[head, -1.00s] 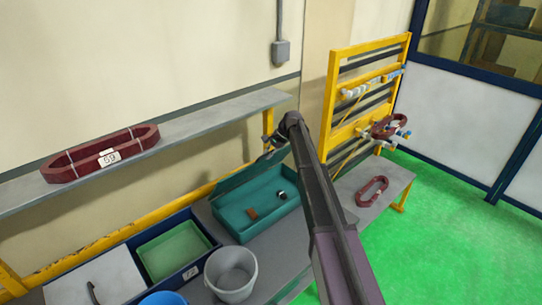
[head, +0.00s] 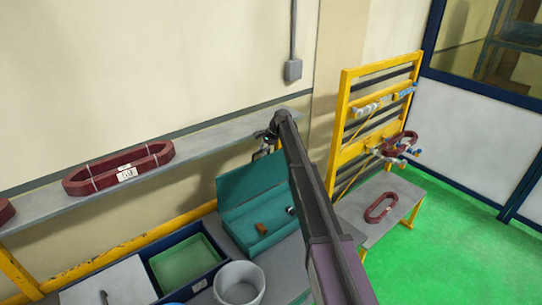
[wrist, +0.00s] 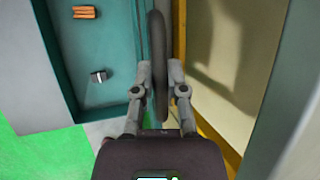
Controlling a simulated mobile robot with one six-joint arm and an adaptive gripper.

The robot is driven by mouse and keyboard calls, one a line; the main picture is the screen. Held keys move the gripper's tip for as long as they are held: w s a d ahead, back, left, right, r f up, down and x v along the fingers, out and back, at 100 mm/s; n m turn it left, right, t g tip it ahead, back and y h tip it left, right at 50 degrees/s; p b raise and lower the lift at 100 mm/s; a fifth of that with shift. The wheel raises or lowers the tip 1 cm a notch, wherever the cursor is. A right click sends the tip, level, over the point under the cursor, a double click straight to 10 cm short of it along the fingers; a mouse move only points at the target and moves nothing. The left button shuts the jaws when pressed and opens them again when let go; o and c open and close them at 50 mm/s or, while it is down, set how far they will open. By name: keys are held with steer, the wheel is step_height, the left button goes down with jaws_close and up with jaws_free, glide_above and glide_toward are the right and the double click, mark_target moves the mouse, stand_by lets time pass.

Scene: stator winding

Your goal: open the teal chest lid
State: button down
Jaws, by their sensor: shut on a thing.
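The teal chest (head: 250,238) stands on the bench with its lid (head: 248,188) raised, and the lid's inner face shows. The open box also fills the left of the wrist view (wrist: 105,50). My gripper (head: 266,140) is at the top of the lid in the head view. In the wrist view my gripper (wrist: 160,72) is shut on the dark handle (wrist: 157,35), which stands edge-on between the fingers. Inside the chest lie an orange-brown block (wrist: 87,12) and a small grey and black piece (wrist: 98,77). My arm hides the chest's right end in the head view.
A shelf (head: 200,143) with a dark red coil (head: 120,170) runs along the wall behind the lid. Left of the chest are a blue tray with a green bin (head: 185,262) and a grey bucket (head: 240,283). A yellow rack (head: 345,110) stands to the right.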

steer(key=shift+w+a+r, duration=0.1)
steer(key=shift+w+a, duration=0.25)
steer(key=shift+w, duration=0.1)
steer(key=c, duration=0.7)
jaws_free()
